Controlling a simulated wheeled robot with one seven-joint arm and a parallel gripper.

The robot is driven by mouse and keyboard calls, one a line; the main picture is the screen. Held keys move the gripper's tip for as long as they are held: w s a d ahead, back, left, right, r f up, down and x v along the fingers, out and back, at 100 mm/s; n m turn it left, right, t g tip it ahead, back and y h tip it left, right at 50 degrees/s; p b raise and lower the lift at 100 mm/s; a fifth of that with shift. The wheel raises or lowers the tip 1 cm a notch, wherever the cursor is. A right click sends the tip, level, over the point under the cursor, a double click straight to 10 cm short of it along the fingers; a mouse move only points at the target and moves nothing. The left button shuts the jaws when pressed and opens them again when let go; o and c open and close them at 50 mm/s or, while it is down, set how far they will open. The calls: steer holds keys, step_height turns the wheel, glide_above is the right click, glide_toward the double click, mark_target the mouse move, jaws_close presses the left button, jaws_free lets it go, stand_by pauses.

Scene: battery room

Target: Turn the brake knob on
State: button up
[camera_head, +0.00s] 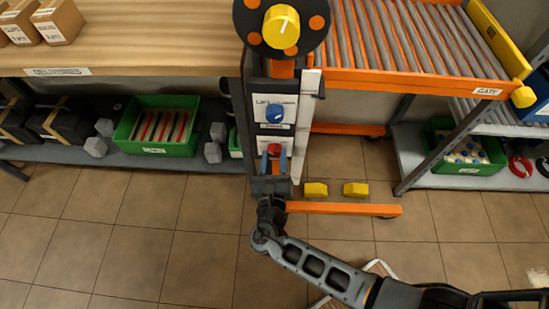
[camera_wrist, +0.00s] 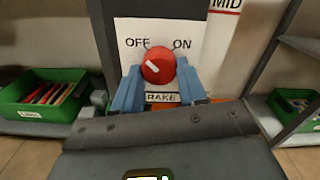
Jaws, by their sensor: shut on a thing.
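The red brake knob (camera_wrist: 158,66) is on a white plate (camera_wrist: 134,28) marked OFF at left and ON at right, with a BRAKE label below, partly hidden. The knob's white mark lies left of centre, on the OFF side. My gripper (camera_wrist: 158,84) has its blue fingers on both sides of the knob, shut on it. In the head view the red knob (camera_head: 274,149) is low on the dark column, under a blue knob, with my gripper (camera_head: 273,162) reaching it from below.
A blue knob (camera_head: 274,110) and a large yellow knob (camera_head: 281,26) are higher on the column. An orange roller conveyor (camera_head: 400,78) stands at right. A green bin (camera_head: 187,145) is on the left shelf. Yellow blocks (camera_head: 316,189) lie near the orange foot bar (camera_head: 345,208).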

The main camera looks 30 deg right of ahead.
steer(key=shift+f+m, duration=0.1)
steer(key=shift+m, duration=0.2)
steer(key=m+b, duration=0.3)
steer(key=shift+f+m, duration=0.1)
steer(key=shift+m, duration=0.2)
steer(key=m+b, duration=0.4)
steer(key=m, duration=0.1)
steer(key=shift+w+a, duration=0.1)
steer(key=m+b, duration=0.4)
steer(key=m, duration=0.1)
steer(key=shift+a+m+b, duration=0.1)
steer(key=shift+m+b, duration=0.2)
steer(key=shift+b, duration=0.05)
steer(key=shift+r+m+b, duration=0.2)
steer(key=shift+m+b, duration=1.05)
steer(key=shift+m, duration=0.25)
steer(key=shift+r, duration=0.1)
steer(key=o, duration=1.1)
steer(key=shift+c, duration=0.2)
